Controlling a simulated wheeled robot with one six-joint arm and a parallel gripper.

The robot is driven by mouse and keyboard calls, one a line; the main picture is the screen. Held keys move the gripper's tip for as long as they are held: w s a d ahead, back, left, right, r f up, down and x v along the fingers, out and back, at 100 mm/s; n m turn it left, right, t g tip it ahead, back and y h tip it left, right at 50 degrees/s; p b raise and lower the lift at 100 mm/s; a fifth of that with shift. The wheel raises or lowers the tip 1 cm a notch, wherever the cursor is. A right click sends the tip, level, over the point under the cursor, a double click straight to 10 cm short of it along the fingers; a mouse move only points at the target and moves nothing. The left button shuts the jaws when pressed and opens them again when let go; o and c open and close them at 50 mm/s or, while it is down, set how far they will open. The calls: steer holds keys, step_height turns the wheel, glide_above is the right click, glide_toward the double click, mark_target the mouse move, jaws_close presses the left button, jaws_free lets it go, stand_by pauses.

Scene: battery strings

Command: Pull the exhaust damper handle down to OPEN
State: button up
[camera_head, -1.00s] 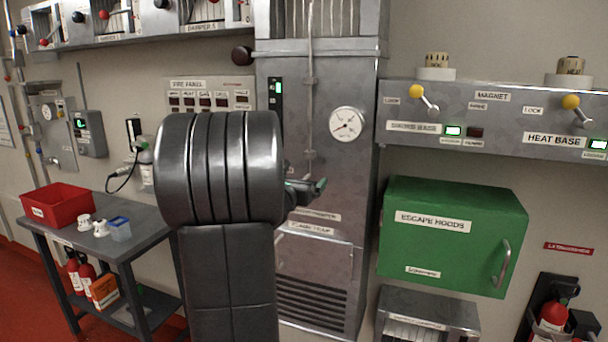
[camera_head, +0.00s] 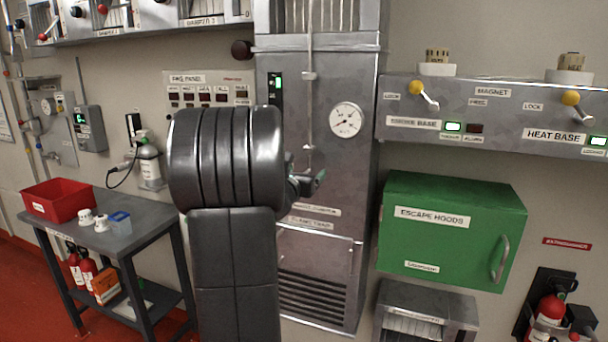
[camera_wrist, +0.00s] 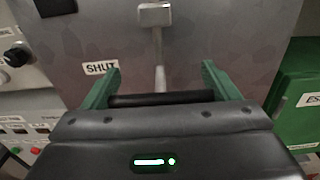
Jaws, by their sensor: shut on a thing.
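The exhaust damper handle is a black crossbar (camera_wrist: 160,98) on a pale rod (camera_wrist: 160,76) below a metal block (camera_wrist: 155,15) in the wrist view. My gripper (camera_wrist: 161,88) has its green fingers at the two ends of the crossbar and is shut on it. A SHUT label (camera_wrist: 101,68) is on the panel left of the rod. In the head view my gripper (camera_head: 318,178) is at the front of the grey metal cabinet (camera_head: 355,190), below a vertical rod (camera_head: 309,110). My arm hides most of the handle there.
A round gauge (camera_head: 346,119) is on the cabinet, right of the rod. A green escape hoods box (camera_head: 450,250) and a magnet panel (camera_head: 500,117) are to the right. A table (camera_head: 150,235) with a red bin (camera_head: 60,207) stands left.

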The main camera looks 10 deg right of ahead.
step_height(320, 180, down, 8)
steer(key=b, duration=0.9)
steer(key=shift+r, duration=0.2)
steer(key=o, duration=1.3)
steer(key=shift+s+a, duration=0.1)
steer(key=b+v, duration=0.2)
steer(key=v, duration=1.1)
steer(key=shift+s+a+b, duration=0.2)
steer(key=shift+s+b, duration=0.05)
steer(key=shift+b, duration=0.1)
steer(key=shift+w+d, duration=0.1)
